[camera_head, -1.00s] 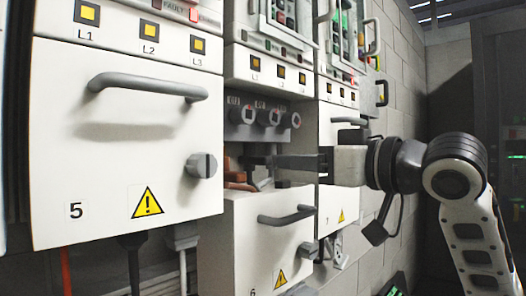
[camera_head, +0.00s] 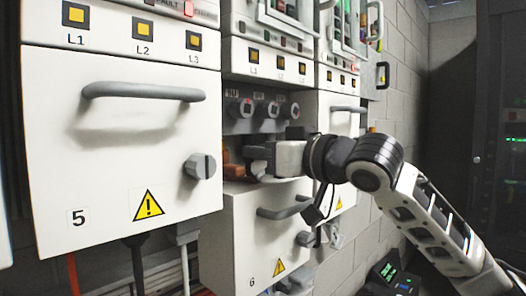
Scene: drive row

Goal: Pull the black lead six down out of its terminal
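My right gripper (camera_head: 256,160) comes in from the right and is at the open recess (camera_head: 232,150) of column 6, above the lowered front marked 6 (camera_head: 240,225). Its fingers point left and away from me into the recess. They are foreshortened and dark, so I cannot tell whether they are apart or hold anything. Orange-brown parts (camera_head: 234,171) show in the recess beside the fingertips. I cannot make out black lead six or its terminal; the gripper and the front may hide them. My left gripper is not in view.
Panel 5 (camera_head: 120,150) stands close at left, with a protruding handle (camera_head: 143,91) and knob (camera_head: 200,167). A black cable (camera_head: 137,262) and a red one (camera_head: 73,272) hang below it. Front 6 has a handle (camera_head: 283,212). A device with a lit screen (camera_head: 388,271) is low at right.

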